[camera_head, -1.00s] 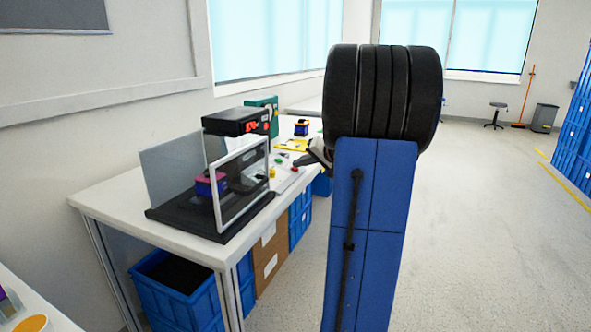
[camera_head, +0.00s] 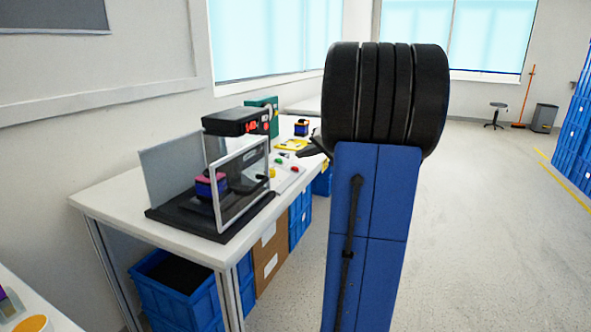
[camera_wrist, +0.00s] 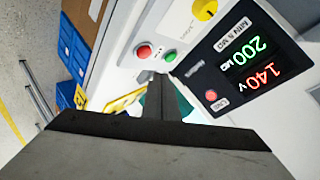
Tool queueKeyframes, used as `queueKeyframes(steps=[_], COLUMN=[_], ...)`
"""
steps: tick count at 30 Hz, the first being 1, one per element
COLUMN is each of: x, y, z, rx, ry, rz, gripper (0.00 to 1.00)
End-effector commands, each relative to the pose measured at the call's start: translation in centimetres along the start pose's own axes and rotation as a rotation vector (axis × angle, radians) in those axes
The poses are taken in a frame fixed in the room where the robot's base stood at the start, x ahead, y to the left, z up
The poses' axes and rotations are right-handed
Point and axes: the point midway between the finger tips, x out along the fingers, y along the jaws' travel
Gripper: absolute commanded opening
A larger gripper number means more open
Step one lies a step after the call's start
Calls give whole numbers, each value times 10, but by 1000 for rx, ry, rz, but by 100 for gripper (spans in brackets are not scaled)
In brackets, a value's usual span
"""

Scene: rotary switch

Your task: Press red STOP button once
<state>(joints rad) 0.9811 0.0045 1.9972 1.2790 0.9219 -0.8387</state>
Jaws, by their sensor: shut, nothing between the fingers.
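In the wrist view, a red button (camera_wrist: 143,51) and a green button (camera_wrist: 169,56) sit side by side on a light panel. Their labels are too small to read. Another, smaller red button (camera_wrist: 211,96) is on the dark meter face, so I cannot read which is marked STOP. My gripper (camera_wrist: 162,79) is shut and empty. Its tips appear just below the red-green pair in the picture; I see no clear contact. In the head view, the panel's red button (camera_head: 295,169) lies left of and below my gripper (camera_head: 312,148).
A black meter (camera_wrist: 238,68) shows green and red digits; a yellow knob (camera_wrist: 205,10) is nearby. In the head view, a clear-walled enclosure (camera_head: 240,184) stands at the front of the white table (camera_head: 110,200). Blue crates (camera_head: 178,290) are underneath.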

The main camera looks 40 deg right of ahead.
Motion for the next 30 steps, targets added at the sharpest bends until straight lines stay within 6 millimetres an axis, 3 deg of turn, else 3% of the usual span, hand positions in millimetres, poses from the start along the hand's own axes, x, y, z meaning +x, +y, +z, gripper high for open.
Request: queueKeyframes(steps=[10,30], x=[-16,-17], y=[-12,-13], z=[-12,-13], rx=[-2,-1], ry=[1,0], rz=[0,0], gripper=[0,0])
